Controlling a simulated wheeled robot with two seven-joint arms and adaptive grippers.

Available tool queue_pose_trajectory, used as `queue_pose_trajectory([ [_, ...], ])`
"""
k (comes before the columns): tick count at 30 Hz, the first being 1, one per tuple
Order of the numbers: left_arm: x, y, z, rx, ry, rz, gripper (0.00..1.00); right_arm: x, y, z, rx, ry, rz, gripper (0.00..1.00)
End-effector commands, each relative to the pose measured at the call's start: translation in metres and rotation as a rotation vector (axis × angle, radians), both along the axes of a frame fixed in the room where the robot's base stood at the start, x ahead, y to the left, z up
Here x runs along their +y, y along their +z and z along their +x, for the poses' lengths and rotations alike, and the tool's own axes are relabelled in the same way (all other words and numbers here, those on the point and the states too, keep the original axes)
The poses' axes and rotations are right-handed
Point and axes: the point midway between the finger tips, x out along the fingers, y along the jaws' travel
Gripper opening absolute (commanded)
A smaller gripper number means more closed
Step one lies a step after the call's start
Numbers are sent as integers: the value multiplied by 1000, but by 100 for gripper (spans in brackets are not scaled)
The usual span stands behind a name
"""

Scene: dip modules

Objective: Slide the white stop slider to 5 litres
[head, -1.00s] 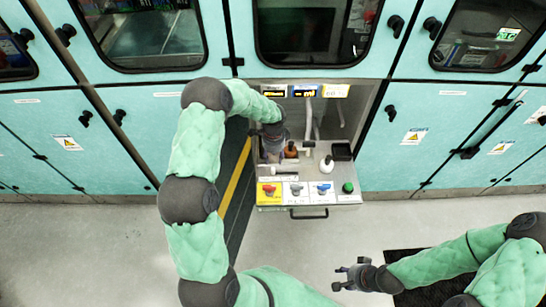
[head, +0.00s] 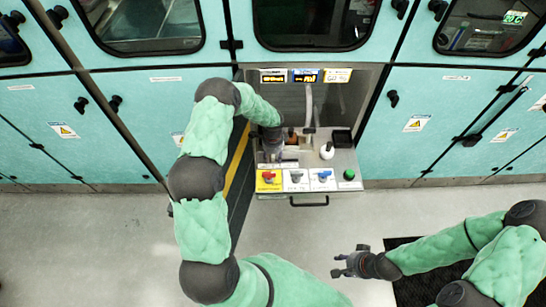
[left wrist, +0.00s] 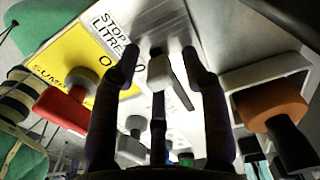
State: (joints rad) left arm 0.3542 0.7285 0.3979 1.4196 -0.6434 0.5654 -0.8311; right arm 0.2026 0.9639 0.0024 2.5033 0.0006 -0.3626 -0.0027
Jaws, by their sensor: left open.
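My left gripper (left wrist: 160,66) is open, with dark fingers on either side of the slider. I cannot tell whether they touch it. In the head view, my left gripper (head: 271,152) is over the left part of the drawer panel (head: 309,184) and hides the slider. The litre figure at the slider cannot be read. My right gripper (head: 350,262) is open and empty, over the floor at the lower right.
A red knob (head: 268,176), blue knob (head: 323,175) and green button (head: 349,174) line the panel's front. A white bottle (head: 327,151) and black box (head: 342,138) stand behind them. An orange-brown capped item (left wrist: 272,106) is right of the left gripper. A drawer handle (head: 309,202) sticks out in front.

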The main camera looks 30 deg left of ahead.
Motion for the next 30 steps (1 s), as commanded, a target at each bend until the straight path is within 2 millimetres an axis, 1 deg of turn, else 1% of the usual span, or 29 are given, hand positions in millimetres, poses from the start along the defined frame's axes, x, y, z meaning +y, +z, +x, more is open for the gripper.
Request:
queue_pose_trajectory([
  [7, 0, 0, 0, -1, 0, 1, 45, 0, 0, 0, 0, 0, 0, 40],
  [8, 0, 0, 0, 0, 0, 0, 37, 0, 0, 0, 0, 0, 0, 40],
  [9, 0, 0, 0, 0, 0, 0, 25, 0, 0, 0, 0, 0, 0, 40],
  [12, 0, 0, 0, 0, 0, 0, 0, 0, 0, 0, 0, 0, 0, 40],
  [19, -2, 0, 1, 0, -1, 0, 0, 0, -1, 0, 0, 0, 0, 40],
  [25, -24, -1, 14, -1, -4, 1, 0, 0, -8, 0, 0, 0, 0, 40],
  [27, -27, -1, 16, 0, -2, 0, 0, 0, -9, 0, 0, 0, 0, 40],
  [30, -26, 0, 16, 1, -1, 0, 0, 0, -8, 0, 0, 0, 0, 40],
])
